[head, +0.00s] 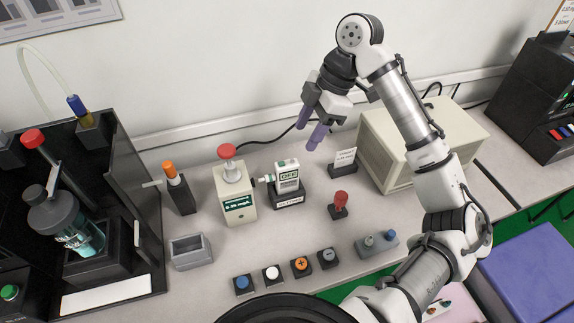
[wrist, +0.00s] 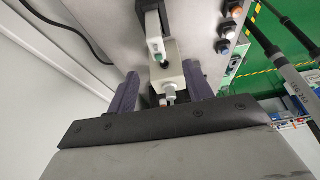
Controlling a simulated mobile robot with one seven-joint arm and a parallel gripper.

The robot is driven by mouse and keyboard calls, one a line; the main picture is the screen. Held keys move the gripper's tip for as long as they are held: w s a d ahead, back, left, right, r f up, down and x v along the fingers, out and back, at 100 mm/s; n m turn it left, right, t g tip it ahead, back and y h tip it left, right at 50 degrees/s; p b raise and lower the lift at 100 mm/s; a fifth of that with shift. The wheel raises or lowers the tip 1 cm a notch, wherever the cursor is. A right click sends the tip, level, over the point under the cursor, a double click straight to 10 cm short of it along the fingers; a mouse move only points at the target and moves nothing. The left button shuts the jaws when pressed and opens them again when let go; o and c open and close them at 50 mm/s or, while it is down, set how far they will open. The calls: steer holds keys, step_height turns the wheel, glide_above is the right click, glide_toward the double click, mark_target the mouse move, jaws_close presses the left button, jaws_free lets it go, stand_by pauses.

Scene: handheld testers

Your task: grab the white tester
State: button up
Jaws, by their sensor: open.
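The white tester (head: 287,177) stands upright in a dark cradle (head: 289,199) on the bench, just right of a cream box with a red knob (head: 235,199). A small fitting sits between the tester and the box. My gripper (head: 309,132) is open and empty, in the air above and behind the tester, slightly to its right. In the wrist view, a small white and green body that looks like the tester (wrist: 155,47) lies beyond the gap between my purple fingers (wrist: 163,88). A pale box is nearer, partly between the fingers.
Several buttons (head: 301,264) line the front of the bench. A red-topped peg (head: 340,202) and a sign holder (head: 343,163) stand to the tester's right, before a large beige case (head: 385,150). An orange-capped holder (head: 180,190) and a grey tray (head: 191,251) are left.

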mark_target(288, 163)
steer(key=x, duration=0.8)
steer(key=shift+s+a+p, duration=0.1)
steer(key=shift+s+p, duration=0.1)
steer(key=shift+p, duration=0.15)
steer(key=shift+w+p+x, duration=0.2)
steer(key=shift+p+x, duration=0.15)
steer(key=shift+x, duration=1)
steer(key=shift+w+p+x, duration=0.2)
steer(key=shift+p+x, duration=0.15)
steer(key=shift+x, duration=1.05)
steer(key=shift+a, duration=0.15)
jaws_close()
steer(key=shift+r, duration=0.1)
